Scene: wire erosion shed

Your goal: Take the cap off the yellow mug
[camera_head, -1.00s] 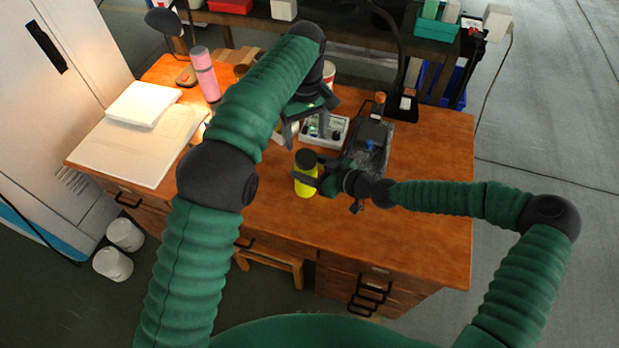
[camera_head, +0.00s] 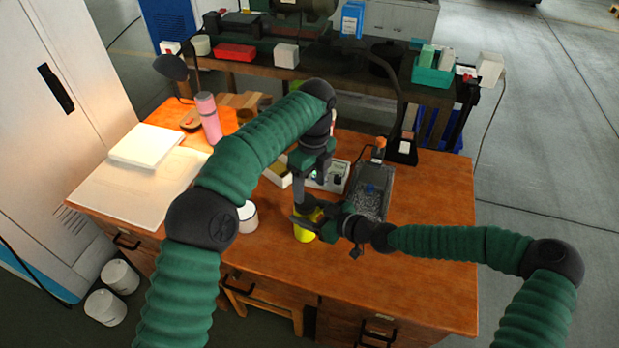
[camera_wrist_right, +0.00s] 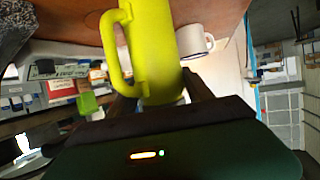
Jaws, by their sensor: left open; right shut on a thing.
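The yellow mug (camera_head: 305,232) stands upright near the front middle of the wooden desk. In the right wrist view, where the desk is at the top, its yellow body and handle (camera_wrist_right: 152,48) fill the upper middle. My right gripper (camera_head: 318,224) reaches in from the right and is shut on the mug. My left gripper (camera_head: 308,205) points down directly over the mug's top and is open. The dark cap is mostly hidden by the left gripper, so I cannot tell whether the fingers touch it.
A white mug (camera_head: 247,218) stands left of the yellow mug. A white device (camera_head: 330,176) and a grey tray (camera_head: 372,197) lie behind and to the right. A pink bottle (camera_head: 208,117) stands at the back left. The desk's right side is clear.

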